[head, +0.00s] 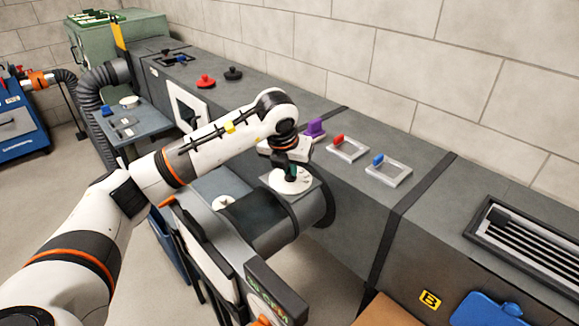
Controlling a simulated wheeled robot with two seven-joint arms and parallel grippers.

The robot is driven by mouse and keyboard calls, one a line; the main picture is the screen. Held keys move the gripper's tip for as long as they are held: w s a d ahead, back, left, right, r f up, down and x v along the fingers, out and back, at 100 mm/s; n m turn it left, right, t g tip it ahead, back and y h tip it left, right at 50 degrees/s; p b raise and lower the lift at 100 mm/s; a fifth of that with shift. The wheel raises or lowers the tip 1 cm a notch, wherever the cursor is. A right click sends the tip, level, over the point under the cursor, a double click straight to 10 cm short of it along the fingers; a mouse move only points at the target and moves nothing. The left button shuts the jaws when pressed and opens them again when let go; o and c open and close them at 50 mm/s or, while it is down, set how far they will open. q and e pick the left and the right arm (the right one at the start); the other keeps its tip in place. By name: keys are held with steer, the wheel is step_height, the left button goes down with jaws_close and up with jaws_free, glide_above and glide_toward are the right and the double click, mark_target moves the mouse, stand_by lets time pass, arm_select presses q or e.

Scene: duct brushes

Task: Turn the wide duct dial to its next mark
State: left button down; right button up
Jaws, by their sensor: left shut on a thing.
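A round white dial (290,182) sits on a grey plate on top of the wide cylindrical duct (272,222), in the middle of the head view. My left arm comes in from the left, and its gripper (291,172) points down over the dial. It is shut on the dark green grip at the dial's centre. The fingers hide most of that grip. I cannot make out which mark the dial points at. My right gripper is not in view.
Red-handled (347,148) and blue-handled (388,170) slide frames and a purple knob (315,128) stand on the long duct behind the dial. Red (205,81) and black knobs (233,73) lie farther back. A slotted vent (530,240) is at the right.

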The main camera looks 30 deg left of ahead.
arm_select(q)
steer(key=c, duration=1.5)
jaws_free()
steer(key=shift+r, duration=0.1)
steer(key=b+v, duration=0.1)
steer(key=v, duration=1.1)
